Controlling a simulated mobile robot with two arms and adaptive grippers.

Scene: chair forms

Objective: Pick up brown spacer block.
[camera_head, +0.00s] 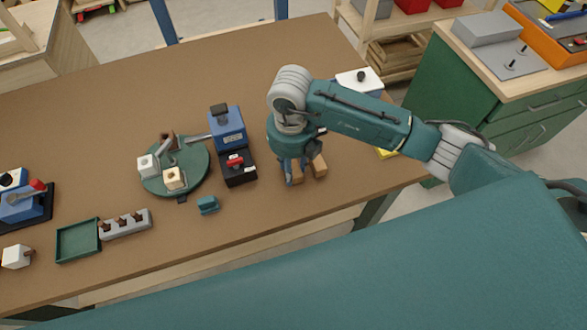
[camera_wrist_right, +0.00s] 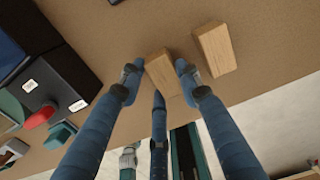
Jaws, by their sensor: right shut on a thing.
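A brown wooden spacer block (camera_wrist_right: 163,75) is between the fingertips of my right gripper (camera_wrist_right: 157,80) in the right wrist view. The gripper is shut on this block, just above or on the table; I cannot tell which. A second, similar brown block (camera_wrist_right: 214,48) lies to the right of it, apart from the fingers. In the head view my right gripper (camera_head: 292,172) points down at the table near its front edge, and the second block (camera_head: 319,166) shows just right of the fingers. The held block is mostly hidden there. My left gripper is not in view.
A blue and black device (camera_head: 228,130) with a red knob stands left of the gripper. Further left are a round green plate (camera_head: 200,176) with parts, a small teal block (camera_head: 208,205), a grey holder (camera_head: 125,223) and a green tray (camera_head: 77,257). A white box (camera_head: 366,77) stands behind the arm.

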